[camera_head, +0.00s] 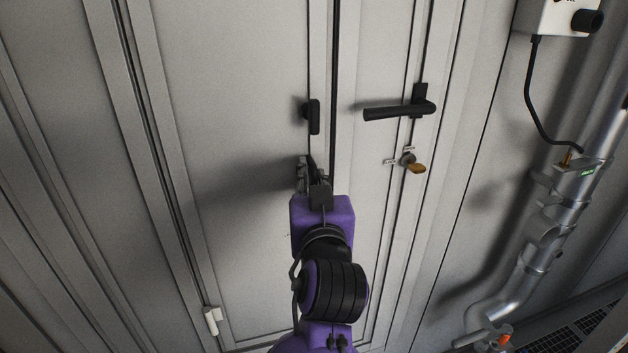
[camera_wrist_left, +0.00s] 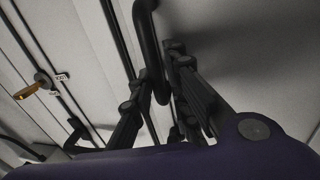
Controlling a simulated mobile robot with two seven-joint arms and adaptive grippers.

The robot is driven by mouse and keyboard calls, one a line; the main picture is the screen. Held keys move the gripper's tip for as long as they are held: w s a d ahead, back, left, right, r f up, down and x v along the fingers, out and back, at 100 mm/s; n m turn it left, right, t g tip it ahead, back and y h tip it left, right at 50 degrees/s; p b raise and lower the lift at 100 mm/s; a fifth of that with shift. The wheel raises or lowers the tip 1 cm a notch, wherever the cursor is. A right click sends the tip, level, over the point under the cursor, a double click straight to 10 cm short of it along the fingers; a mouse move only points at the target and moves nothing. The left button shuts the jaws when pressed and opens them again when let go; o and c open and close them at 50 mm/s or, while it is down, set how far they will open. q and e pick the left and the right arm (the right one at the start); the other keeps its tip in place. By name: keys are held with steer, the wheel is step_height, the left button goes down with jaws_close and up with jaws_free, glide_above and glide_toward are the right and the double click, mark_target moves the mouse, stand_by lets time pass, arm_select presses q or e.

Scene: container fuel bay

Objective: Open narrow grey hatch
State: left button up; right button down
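A grey hatch panel (camera_head: 235,130) fills the middle left of the head view and looks shut. A small black upright handle (camera_head: 314,116) sits at its right edge. My left gripper (camera_head: 308,165) is just below this handle in the head view, its fingers partly hidden by its own body. In the left wrist view, the gripper's black fingers (camera_wrist_left: 155,80) are apart, and a curved black handle (camera_wrist_left: 150,45) shows in the gap between them. I cannot tell whether they touch it. My right gripper is not in view.
To the right, a narrower panel carries a black lever handle (camera_head: 395,112) and, below it, a latch with an orange-brown tab (camera_head: 414,168); the tab also shows in the left wrist view (camera_wrist_left: 27,91). A metal pipe (camera_head: 555,215) and a white box (camera_head: 556,16) stand at far right.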

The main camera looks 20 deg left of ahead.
arm_select(q)
jaws_close()
steer(key=shift+d, duration=0.1)
